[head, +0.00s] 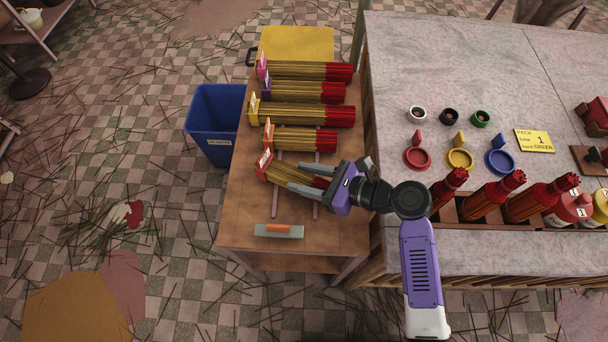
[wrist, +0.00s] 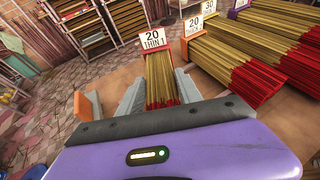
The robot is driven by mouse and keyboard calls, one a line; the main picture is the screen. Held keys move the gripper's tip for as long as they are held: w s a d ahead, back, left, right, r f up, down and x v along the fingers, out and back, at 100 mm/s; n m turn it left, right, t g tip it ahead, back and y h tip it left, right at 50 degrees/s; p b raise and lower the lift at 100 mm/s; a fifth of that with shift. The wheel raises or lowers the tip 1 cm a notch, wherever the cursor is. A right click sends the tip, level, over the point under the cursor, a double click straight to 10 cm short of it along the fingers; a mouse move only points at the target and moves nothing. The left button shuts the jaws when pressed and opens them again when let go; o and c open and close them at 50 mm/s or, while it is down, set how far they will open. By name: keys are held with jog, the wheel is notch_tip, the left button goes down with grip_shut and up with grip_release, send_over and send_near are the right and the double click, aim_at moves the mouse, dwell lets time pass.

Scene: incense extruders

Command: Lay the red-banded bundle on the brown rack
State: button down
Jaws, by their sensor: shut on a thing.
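The red-banded bundle (head: 284,173) of thin sticks has yellow-brown shafts and red ends. Its white tag (wrist: 153,40) reads "20 THIN 1" in the wrist view. My gripper (head: 310,182) is shut on it, with one grey finger (wrist: 132,97) on the left and the other (wrist: 186,88) on the right. The bundle lies slanted over the brown-topped table (head: 240,205); I cannot tell whether it touches the top. Brown shelving (wrist: 72,12) with several shelves stands in the wrist view's background. I cannot tell for sure which brown piece is the rack.
An orange-banded bundle (head: 300,139) lies just behind, with several more beyond it. A grey block with an orange strip (head: 279,231) lies at the table's front. A blue bin (head: 213,120) stands left. A grey worktop (head: 460,60) with cups and red bottles stands right.

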aim_at(304, 179)
jog(key=shift+f, duration=0.35)
jog(key=c, duration=0.7)
grip_release()
notch_tip(304, 179, up, 20)
jog(key=shift+p, duration=0.55)
